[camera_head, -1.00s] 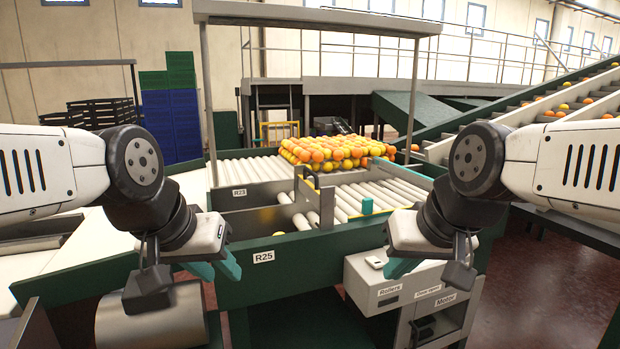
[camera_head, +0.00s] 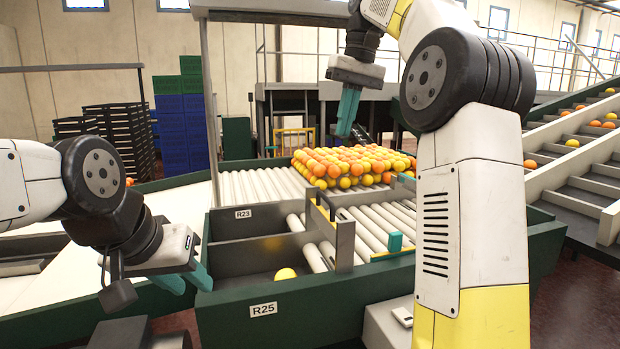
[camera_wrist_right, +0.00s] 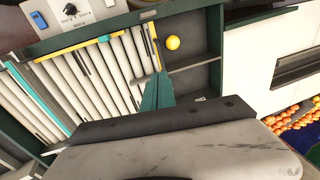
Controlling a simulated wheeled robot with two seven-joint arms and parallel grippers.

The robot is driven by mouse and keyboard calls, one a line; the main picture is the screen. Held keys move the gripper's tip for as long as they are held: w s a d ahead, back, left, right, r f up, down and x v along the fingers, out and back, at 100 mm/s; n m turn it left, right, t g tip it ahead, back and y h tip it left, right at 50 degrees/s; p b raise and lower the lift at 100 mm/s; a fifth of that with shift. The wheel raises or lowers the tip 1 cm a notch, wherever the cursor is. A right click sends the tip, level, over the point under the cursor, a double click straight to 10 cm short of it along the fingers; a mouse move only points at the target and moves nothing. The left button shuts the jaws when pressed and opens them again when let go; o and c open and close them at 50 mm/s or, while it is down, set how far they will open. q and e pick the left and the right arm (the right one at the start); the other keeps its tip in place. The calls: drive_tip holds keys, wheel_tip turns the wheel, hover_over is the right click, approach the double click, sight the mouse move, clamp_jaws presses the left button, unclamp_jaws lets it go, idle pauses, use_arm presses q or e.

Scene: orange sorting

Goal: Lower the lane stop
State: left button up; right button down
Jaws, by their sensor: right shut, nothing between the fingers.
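What looks like the lane stop is a grey upright plate (camera_head: 345,243) with a dark handle (camera_head: 332,208), standing along the edge of the roller lane (camera_head: 372,229). I cannot tell for sure whether it is raised. My right gripper (camera_head: 347,112) hangs fingers down, high above the far part of the rollers, apart from the plate. Its teal fingers are shut and empty; they also show in the right wrist view (camera_wrist_right: 157,92). My left gripper (camera_head: 188,280) is open and empty, left of the green R25 frame (camera_head: 300,304).
A pile of oranges (camera_head: 352,165) lies on the rollers behind the plate. One yellow fruit (camera_head: 285,274) sits in the front bin. A teal block (camera_head: 395,242) stands on the frame's right side. A control box (camera_wrist_right: 78,14) shows in the wrist view. A conveyor (camera_head: 585,170) rises at right.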

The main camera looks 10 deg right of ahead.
drive_tip(key=w+a+f, duration=0.1)
drive_tip(key=a+f, duration=0.2)
drive_tip(key=f, duration=1)
drive_tip(key=shift+f, duration=0.2)
wheel_tip(320, 180, down, 9)
drive_tip(key=shift+s, duration=0.15)
idle(0.4)
wheel_tip(320, 180, up, 8)
drive_tip(key=d, duration=0.1)
drive_tip(key=s+d+f+t, duration=0.1)
drive_tip(key=s+f+t, duration=0.2)
drive_tip(key=s, duration=0.7)
drive_tip(key=s+f+m+t, duration=0.1)
drive_tip(key=s+f+t, duration=0.2)
drive_tip(key=s, duration=0.8)
drive_tip(key=shift+d+f, duration=0.4)
drive_tip(key=shift+f, duration=0.1)
